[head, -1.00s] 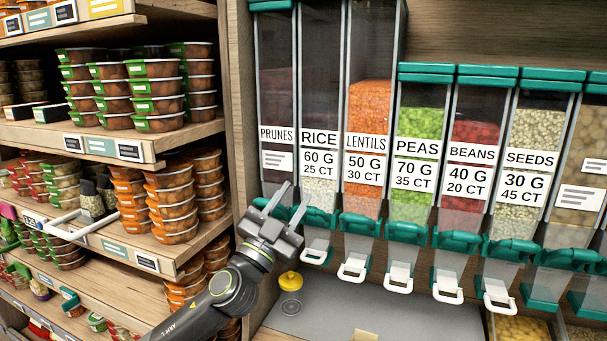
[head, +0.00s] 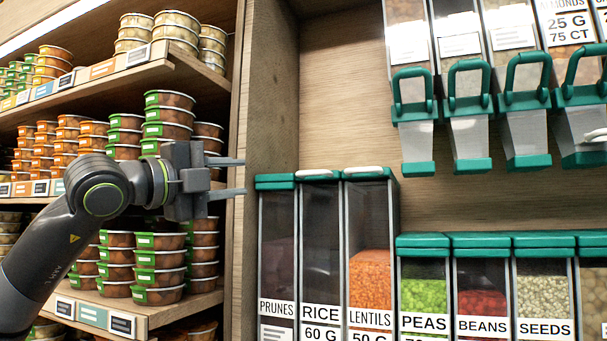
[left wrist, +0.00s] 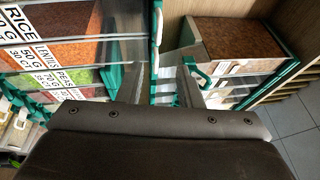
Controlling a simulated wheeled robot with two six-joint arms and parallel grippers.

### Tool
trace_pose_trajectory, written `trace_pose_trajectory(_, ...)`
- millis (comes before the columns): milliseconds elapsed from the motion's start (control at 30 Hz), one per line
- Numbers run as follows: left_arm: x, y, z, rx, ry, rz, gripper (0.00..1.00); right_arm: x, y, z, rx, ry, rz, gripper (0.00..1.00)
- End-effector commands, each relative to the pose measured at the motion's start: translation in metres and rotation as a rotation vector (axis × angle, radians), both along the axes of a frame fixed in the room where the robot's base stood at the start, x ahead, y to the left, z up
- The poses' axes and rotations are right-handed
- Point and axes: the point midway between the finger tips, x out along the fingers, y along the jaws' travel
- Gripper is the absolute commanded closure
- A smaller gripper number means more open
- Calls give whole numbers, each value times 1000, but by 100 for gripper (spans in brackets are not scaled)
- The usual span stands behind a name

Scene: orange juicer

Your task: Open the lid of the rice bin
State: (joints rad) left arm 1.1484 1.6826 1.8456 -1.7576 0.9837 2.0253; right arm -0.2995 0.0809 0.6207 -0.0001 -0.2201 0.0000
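The rice bin (head: 321,245) is a tall clear dispenser labelled RICE, between the prunes and lentils bins. Its lid (head: 318,174) is at the top, with a white handle lying along it, and looks shut. My left gripper (head: 245,176) is open and empty, with its two fingers pointing right. In the picture it is left of the rice bin, at about the height of the lid. In the left wrist view my left gripper (left wrist: 172,84) also shows its fingers apart, and the rice label (left wrist: 18,35) is at the upper left. My right gripper is not in view.
The prunes bin (head: 276,245) and lentils bin (head: 371,225) flank the rice bin. A wooden upright (head: 268,95) stands left of them. More dispensers with green handles (head: 468,85) hang above right. Shelves of stacked tubs (head: 160,267) are at the left. Bare wooden wall shows above the bins.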

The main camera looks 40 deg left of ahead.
Motion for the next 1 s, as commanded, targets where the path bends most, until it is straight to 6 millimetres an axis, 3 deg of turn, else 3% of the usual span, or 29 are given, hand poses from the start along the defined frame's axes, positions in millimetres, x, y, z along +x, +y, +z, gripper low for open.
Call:
trace_pose_trajectory(267, 27, -5, 10, -3, 4, -3, 67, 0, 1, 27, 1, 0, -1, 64)
trace_pose_trajectory(1000, 136, -23, 26, -5, 4, -6, 67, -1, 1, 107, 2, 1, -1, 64)
